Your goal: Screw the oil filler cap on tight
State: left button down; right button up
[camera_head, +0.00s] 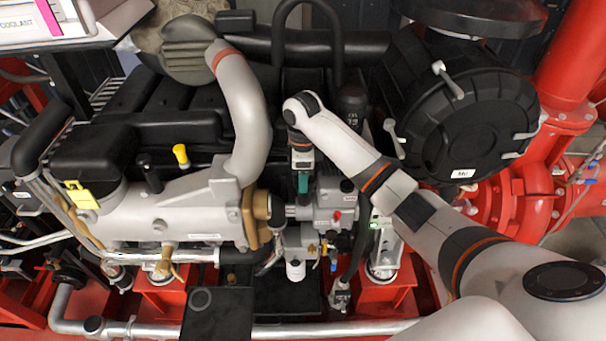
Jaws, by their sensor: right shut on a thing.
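My right gripper (303,182) points down at the middle of the engine, beside the grey pipe elbow and above the grey pump block. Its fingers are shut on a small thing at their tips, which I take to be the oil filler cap. The cap is mostly hidden by the fingers, so I cannot tell how it sits on its neck or whether it is level. My left gripper is not in view.
The grey pipe elbow (243,105) rises close to the left of my gripper. A round black housing (465,115) stands to the right, near my forearm. A yellow handle (181,155) and a black knob (150,175) stick up at the left. Red pump piping (500,205) fills the right.

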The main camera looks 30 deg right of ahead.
jog(key=shift+w+r+m, duration=0.1)
jog(key=shift+m, duration=0.6)
jog(key=m, duration=0.3)
jog(key=o, duration=1.3)
jog(key=shift+d+m, duration=0.1)
jog(key=shift+m, duration=0.2)
jog(key=shift+o, duration=0.7)
jog(key=shift+r, duration=3.7)
jog(key=shift+f, duration=0.1)
